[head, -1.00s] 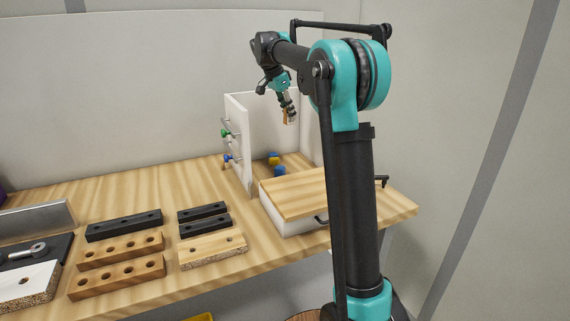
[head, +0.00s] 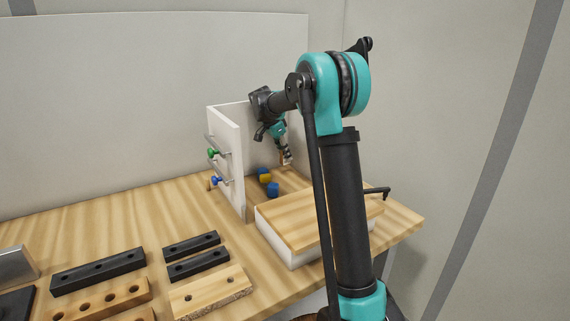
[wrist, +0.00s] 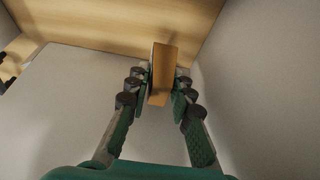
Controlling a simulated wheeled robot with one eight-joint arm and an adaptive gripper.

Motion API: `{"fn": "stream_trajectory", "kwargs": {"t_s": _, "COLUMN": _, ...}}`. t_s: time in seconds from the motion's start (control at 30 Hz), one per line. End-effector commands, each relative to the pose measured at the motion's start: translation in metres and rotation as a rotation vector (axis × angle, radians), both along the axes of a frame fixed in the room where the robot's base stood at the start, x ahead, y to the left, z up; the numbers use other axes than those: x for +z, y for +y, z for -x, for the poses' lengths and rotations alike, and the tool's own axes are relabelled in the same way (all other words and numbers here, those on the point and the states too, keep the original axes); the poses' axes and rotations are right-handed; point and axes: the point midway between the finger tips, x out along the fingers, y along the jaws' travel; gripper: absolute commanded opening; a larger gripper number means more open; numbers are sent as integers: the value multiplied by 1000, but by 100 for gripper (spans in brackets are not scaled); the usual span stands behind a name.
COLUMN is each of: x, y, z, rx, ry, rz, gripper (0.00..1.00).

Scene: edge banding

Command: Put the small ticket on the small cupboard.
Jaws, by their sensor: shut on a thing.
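My gripper (wrist: 160,88) is shut on a small orange-brown block-like piece (wrist: 163,75), taken here as the small ticket. It stands out beyond the fingertips. In the head view my gripper (head: 286,158) points down behind the white upright panel, above the blue and yellow blocks. The held piece is tiny there. The small cupboard seems to be the white unit with an upright panel (head: 229,175) and a low wood-topped part (head: 300,212). I cannot tell whether the piece touches any surface. My arm hides part of the right side.
Blue and yellow blocks (head: 265,178) sit behind the panel. Green (head: 213,153) and blue (head: 215,181) knobs stick out from its left side. Black drilled bars (head: 98,270) and a drilled wooden block (head: 210,290) lie at the front. The table is clear left of the panel.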

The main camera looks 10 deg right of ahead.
Motion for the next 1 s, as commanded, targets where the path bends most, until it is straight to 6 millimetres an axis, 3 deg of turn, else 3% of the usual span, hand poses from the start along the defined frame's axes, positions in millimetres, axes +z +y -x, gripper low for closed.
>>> {"fn": "stream_trajectory", "kwargs": {"t_s": 0.4, "x": -40, "y": 0, "z": 0, "rx": 0, "ry": 0, "rz": 0, "gripper": 4}}
{"fn": "stream_trajectory", "kwargs": {"t_s": 0.73, "x": -43, "y": 0, "z": 0, "rx": 0, "ry": 0, "rz": 0, "gripper": 4}}
{"fn": "stream_trajectory", "kwargs": {"t_s": 0.77, "x": -43, "y": 0, "z": 0, "rx": 0, "ry": 0, "rz": 0, "gripper": 23}}
{"fn": "stream_trajectory", "kwargs": {"t_s": 0.8, "x": -43, "y": 0, "z": 0, "rx": 0, "ry": 0, "rz": 0, "gripper": 28}}
{"fn": "stream_trajectory", "kwargs": {"t_s": 0.9, "x": -43, "y": 0, "z": 0, "rx": 0, "ry": 0, "rz": 0, "gripper": 40}}
{"fn": "stream_trajectory", "kwargs": {"t_s": 1.0, "x": -43, "y": 0, "z": 0, "rx": 0, "ry": 0, "rz": 0, "gripper": 43}}
